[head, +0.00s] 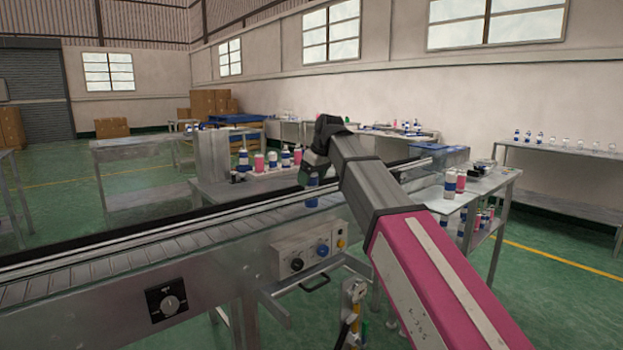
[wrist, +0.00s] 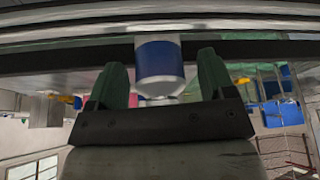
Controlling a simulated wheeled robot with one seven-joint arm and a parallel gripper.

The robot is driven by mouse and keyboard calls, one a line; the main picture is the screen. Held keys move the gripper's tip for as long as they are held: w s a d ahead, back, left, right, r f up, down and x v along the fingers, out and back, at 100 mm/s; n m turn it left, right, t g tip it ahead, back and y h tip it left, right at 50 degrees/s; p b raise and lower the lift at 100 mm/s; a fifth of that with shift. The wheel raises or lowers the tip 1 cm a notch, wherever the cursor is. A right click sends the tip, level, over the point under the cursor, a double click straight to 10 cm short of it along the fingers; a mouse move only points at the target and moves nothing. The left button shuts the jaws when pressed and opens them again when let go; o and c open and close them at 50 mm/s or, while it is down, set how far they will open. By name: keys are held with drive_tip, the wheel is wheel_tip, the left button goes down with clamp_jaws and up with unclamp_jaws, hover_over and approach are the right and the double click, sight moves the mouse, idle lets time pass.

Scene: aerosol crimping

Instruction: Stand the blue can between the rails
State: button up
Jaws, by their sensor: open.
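The blue can (head: 312,194) is upright at the conveyor, just below my gripper (head: 312,174) in the head view. In the wrist view, which looks upside down, the blue can (wrist: 160,62) has a blue body and a pale, narrower top. It lies between the two green fingertips of my gripper (wrist: 162,75), with a gap on each side. The jaws are open. The far rail (head: 150,225) runs behind the can. A long silver rail (wrist: 70,28) crosses the wrist view near the can's base, which I cannot see clearly.
The slatted conveyor belt (head: 95,279) is clear to the left. A control box (head: 307,252) hangs on its near side. Several cans stand on a table behind, including a pink one (head: 259,163). More cans stand on the table (head: 490,185) at right.

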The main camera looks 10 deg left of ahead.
drive_tip(key=v, duration=1)
drive_tip(key=shift+r, duration=0.2)
drive_tip(key=shift+s+d, duration=0.15)
